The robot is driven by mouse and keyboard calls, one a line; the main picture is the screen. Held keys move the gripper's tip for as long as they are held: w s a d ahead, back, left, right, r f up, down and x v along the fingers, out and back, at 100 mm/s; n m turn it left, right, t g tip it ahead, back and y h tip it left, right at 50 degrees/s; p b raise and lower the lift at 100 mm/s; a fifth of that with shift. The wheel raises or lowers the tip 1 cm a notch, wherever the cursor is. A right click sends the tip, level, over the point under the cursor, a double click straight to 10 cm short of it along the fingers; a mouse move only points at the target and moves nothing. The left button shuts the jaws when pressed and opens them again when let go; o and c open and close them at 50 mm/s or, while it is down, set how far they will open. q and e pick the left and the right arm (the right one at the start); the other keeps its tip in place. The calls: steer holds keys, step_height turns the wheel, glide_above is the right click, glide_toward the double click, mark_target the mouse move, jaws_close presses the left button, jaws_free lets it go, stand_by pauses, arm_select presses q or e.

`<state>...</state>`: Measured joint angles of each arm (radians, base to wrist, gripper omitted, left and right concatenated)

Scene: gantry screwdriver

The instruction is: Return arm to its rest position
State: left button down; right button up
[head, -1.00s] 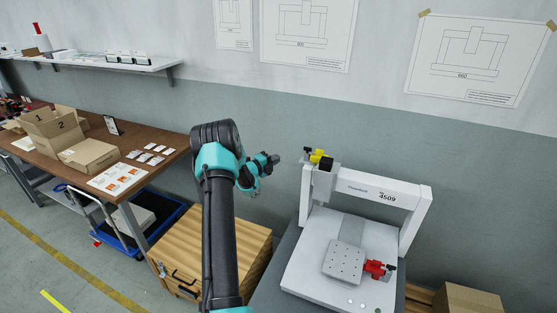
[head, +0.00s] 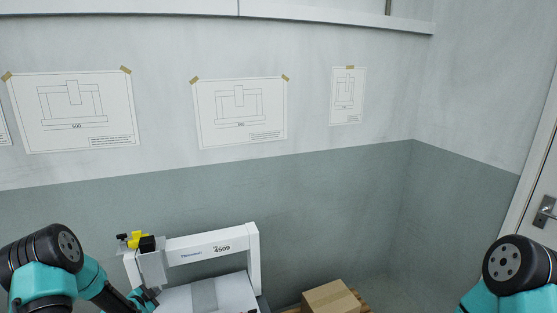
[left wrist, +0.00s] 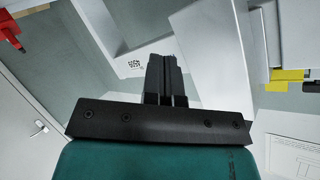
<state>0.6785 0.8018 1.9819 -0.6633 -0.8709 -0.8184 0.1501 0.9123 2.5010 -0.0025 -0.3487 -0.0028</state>
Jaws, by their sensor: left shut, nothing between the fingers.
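The white gantry frame marked 4509 (head: 215,243) stands low and left of centre in the head view. A yellow and black part (head: 141,241) sits on its left end. My left gripper (head: 146,298) is low in the head view, in front of the gantry's left post. In the left wrist view my left gripper (left wrist: 166,68) has its dark fingers together with nothing between them. The yellow part (left wrist: 286,74) shows there at the right, and a red part (left wrist: 8,27) at the top left corner. My right arm shows at the lower right of the head view; its gripper is out of the picture.
A cardboard box (head: 331,300) lies right of the gantry. Behind are a grey wall with taped drawings (head: 240,112) and a door (head: 538,220) at the far right. The floor between box and door is mostly out of view.

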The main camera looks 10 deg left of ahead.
arm_select(q)
steer(key=s+d+f+n+g+h, duration=0.1)
steer(key=s+d+f+n+g, duration=0.15)
steer(key=d, duration=0.45)
steer(key=s+d+f+n+g+h, duration=0.1)
steer(key=d+f, duration=0.2)
steer(key=d, duration=0.5)
steer(key=s+d+f+n+g+h, duration=0.1)
steer(key=s+d+n+g, duration=0.5)
steer(key=s+d, duration=1.4)
steer(key=f+g, duration=0.1)
steer(key=g, duration=0.2)
steer(key=shift+s+d+f+h, duration=0.25)
steer(key=shift+f+h, duration=0.15)
